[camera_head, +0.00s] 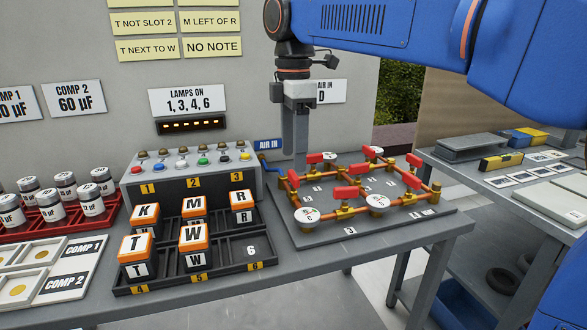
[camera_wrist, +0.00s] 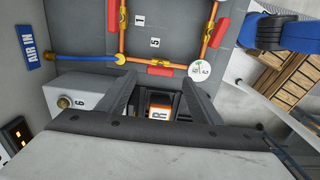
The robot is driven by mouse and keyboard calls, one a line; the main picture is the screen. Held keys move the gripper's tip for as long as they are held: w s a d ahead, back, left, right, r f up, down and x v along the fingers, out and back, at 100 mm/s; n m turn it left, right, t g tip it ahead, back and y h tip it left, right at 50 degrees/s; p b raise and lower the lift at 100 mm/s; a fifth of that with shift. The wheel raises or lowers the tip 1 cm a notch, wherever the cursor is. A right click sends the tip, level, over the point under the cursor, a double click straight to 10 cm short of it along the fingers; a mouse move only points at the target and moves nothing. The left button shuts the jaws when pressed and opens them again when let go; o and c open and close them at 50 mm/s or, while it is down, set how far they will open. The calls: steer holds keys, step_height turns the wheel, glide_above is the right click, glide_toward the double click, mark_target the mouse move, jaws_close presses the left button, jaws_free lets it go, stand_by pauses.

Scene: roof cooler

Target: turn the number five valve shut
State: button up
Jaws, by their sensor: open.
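The pipe board (camera_head: 350,230) lies on the bench, with orange pipes, brass fittings, red valve handles and white round gauges. In the wrist view, a "5" tag (camera_wrist: 154,43) is closest to a red valve handle (camera_wrist: 159,70), which lies along its pipe between the blue hose and a gauge (camera_wrist: 201,71). That handle appears at the board's left side in the head view (camera_head: 292,179). My gripper (camera_head: 295,165) points down over the board's left edge, apart from the handle. Its fingers (camera_wrist: 158,88) are open and empty. Most tag numbers are too small to read in the head view.
The lamp box (camera_head: 215,183) and a tray (camera_head: 205,283) of lettered blocks stand left of the board. An "AIR IN" sign (camera_head: 268,144) and blue hose are near my gripper. Another bench (camera_head: 470,168) stands at the right. The bench front right of the tray (camera_head: 310,262) is clear.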

mark_target(294, 174)
steer(key=shift+f, duration=2.4)
steer(key=c, duration=1.1)
